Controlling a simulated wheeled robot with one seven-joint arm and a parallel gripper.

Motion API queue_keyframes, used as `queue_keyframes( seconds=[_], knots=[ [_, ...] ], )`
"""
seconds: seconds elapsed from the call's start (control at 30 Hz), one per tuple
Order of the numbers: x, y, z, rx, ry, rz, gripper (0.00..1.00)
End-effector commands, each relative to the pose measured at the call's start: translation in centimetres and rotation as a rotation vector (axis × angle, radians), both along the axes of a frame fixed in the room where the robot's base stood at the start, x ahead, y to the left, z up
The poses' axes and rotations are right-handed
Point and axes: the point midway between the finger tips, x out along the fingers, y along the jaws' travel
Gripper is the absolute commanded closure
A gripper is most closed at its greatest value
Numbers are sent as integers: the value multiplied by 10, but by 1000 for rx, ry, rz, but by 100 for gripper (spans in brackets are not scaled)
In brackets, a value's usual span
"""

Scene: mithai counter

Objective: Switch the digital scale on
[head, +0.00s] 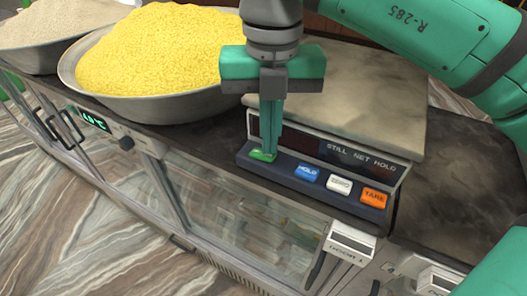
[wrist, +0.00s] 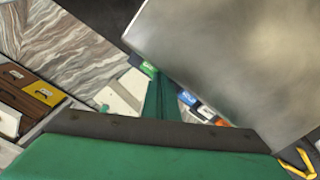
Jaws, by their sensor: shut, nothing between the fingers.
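The digital scale (head: 365,105) stands on the counter with a flat metal pan on top and a sloped front panel. Its button row holds a green button (head: 262,156), a blue HOLD button, a white ZERO button and an orange TARE button. The display strip (head: 330,147) is dark, with "STILL NET HOLD" lettering and no digits visible; my fingers hide its left part. My gripper (head: 268,150) is shut and empty, pointing down, its tips at the green button. I cannot tell whether they touch it. The wrist view also shows the green button (wrist: 149,69) beside the fingertips.
A large metal bowl (head: 160,108) of yellow sweets stands left of the scale, with another bowl (head: 35,60) beyond it. The counter has glass doors in front. A small white box (head: 350,243) is on the counter front below the scale.

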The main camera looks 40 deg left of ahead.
Motion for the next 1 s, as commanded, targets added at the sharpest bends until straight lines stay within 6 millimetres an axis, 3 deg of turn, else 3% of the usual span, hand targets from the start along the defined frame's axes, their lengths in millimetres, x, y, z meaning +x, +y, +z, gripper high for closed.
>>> queue_keyframes(
  seconds=[1.0],
  knots=[
    [1, -1, -12, -1, -1, -2, 100]
  ],
)
